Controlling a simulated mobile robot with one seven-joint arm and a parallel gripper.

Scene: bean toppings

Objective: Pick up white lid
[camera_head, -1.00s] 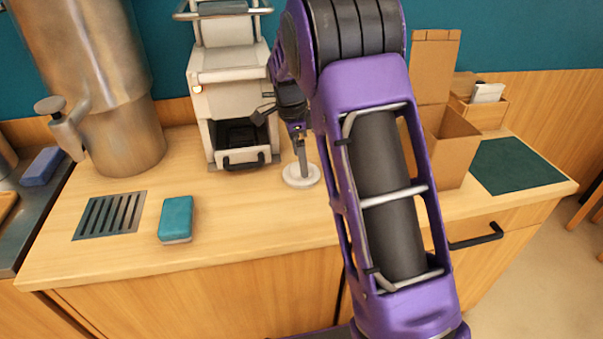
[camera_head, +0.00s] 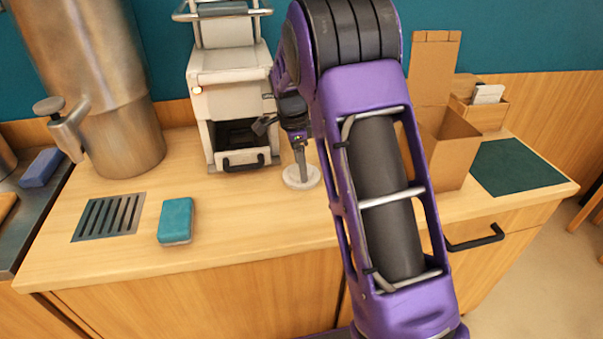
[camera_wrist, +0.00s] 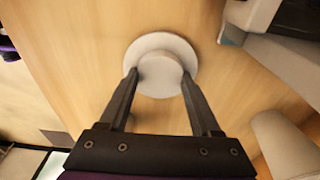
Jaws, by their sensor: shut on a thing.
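The white lid (camera_head: 302,178) is a round disc on the wooden counter, in front and to the right of the white machine. In the wrist view the lid (camera_wrist: 160,44) shows a raised round knob (camera_wrist: 160,70) at its middle. My gripper (camera_wrist: 160,78) is shut on this knob, one finger at each side. In the head view my gripper (camera_head: 301,166) points down onto the lid. The lid lies flat and seems to rest on the counter; I cannot tell if there is a gap under it.
The white machine (camera_head: 231,95) stands close behind the lid. A teal sponge (camera_head: 176,220) and a drain grate (camera_head: 109,217) lie to the left. A large metal urn (camera_head: 115,100) is at the back left. A cardboard box (camera_head: 445,150) and a dark green mat (camera_head: 515,166) are at the right.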

